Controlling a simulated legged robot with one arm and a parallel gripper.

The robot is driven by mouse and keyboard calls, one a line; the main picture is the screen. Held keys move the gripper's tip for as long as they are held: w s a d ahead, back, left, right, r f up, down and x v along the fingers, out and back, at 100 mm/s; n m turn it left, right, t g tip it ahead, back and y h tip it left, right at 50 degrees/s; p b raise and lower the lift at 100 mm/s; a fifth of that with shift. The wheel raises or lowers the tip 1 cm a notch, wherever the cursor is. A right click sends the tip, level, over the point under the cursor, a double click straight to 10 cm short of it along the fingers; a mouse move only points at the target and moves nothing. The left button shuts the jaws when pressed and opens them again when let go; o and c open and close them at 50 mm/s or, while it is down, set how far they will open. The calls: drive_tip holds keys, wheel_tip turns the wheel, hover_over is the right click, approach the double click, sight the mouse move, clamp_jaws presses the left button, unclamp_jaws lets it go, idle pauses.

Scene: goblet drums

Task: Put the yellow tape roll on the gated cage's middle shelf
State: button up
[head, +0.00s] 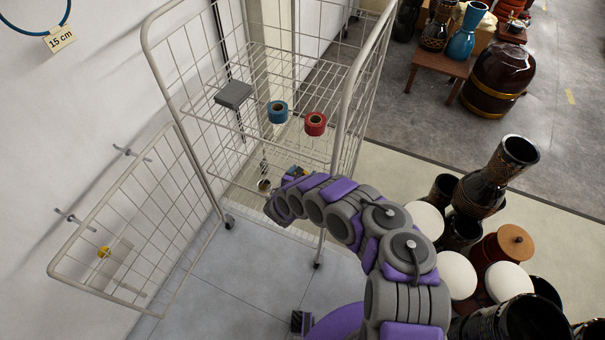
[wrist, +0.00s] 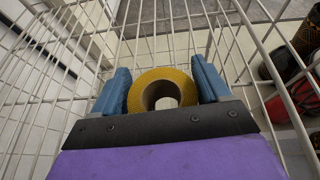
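The yellow tape roll (wrist: 163,90) sits between the two blue fingers of my gripper (wrist: 163,88) in the wrist view, its hole facing the camera. The fingers press on its sides. In the head view my gripper (head: 297,172) is at the cage, low and behind its front wires; the roll is not clearly seen there. The gated cage (head: 347,100) is white wire, with its gate (head: 170,205) swung open to the left. A wire shelf inside bears a blue tape roll (head: 277,112) and a red tape roll (head: 315,124).
A grey box (head: 233,94) is at the cage's left side. A small brownish round thing (head: 264,186) is low in the cage. Drums (head: 490,180) crowd the floor at right, close to my arm. Open tiled floor lies before the cage.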

drive_tip(key=shift+o, duration=1.4)
drive_tip(key=shift+d+r, duration=0.1)
drive_tip(key=shift+d, duration=0.45)
drive_tip(key=shift+d+r, duration=0.1)
drive_tip(key=shift+d, duration=0.3)
drive_tip(key=shift+a, duration=0.25)
drive_tip(key=p+v, duration=0.3)
drive_tip(key=v, duration=0.7)
drive_tip(key=shift+s+r, duration=0.25)
drive_tip(key=shift+s, duration=0.05)
drive_tip(key=shift+s+a+r, duration=0.1)
drive_tip(key=shift+s+a, duration=0.15)
drive_tip(key=shift+s, duration=0.1)
drive_tip(key=shift+s+a, duration=0.25)
drive_tip(key=shift+a, duration=0.1)
drive_tip(key=shift+d, duration=0.3)
